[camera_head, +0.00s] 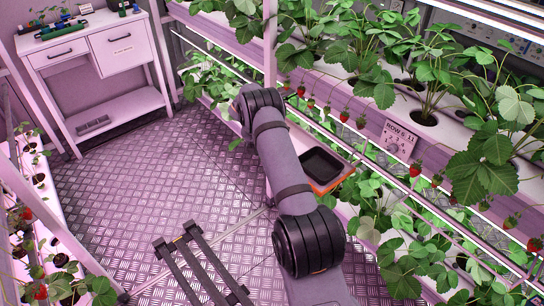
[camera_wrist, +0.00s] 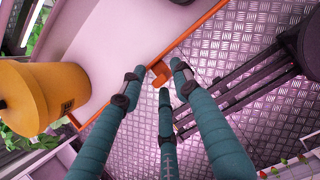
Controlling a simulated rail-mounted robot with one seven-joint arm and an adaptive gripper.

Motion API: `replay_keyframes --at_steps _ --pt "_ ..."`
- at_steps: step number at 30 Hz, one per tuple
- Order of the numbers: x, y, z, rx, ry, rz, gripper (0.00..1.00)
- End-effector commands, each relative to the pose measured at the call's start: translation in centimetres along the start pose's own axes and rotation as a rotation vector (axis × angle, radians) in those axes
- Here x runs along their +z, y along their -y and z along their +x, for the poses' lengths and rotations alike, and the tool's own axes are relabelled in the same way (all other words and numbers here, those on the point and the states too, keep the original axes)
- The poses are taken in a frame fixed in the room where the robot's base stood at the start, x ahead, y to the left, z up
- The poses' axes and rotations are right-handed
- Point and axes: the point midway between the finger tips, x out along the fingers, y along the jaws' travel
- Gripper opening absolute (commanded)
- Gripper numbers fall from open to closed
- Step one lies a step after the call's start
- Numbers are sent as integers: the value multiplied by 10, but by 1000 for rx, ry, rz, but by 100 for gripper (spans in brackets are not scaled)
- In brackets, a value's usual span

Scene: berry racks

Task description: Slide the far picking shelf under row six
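A pale shelf with an orange front edge (camera_wrist: 195,36) crosses the wrist view, with a small orange tab (camera_wrist: 160,74) on that edge. In the head view, part of an orange-edged shelf (camera_head: 334,184) shows right of my arm, below the row sign (camera_head: 397,139); my arm hides the rest. My gripper (camera_wrist: 160,82) has three teal fingers, spread apart, their tips around the orange tab. I cannot tell whether any finger touches it. The gripper is hidden behind my arm in the head view.
A black tray (camera_head: 321,166) sits on the shelf. A yellow container (camera_wrist: 38,95) stands at left in the wrist view. Strawberry plants (camera_head: 430,85) and hanging berries line the rack. A drawer cabinet (camera_head: 95,60) stands back left. The metal floor (camera_head: 150,200) is mostly clear.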

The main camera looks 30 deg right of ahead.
Motion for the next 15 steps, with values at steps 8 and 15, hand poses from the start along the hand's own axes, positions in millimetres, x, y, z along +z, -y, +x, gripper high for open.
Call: replay_keyframes --at_steps 8,15 --pt "-2 0 0 -2 -2 -1 36" --pt "-1 -1 -20 1 -1 -1 36"
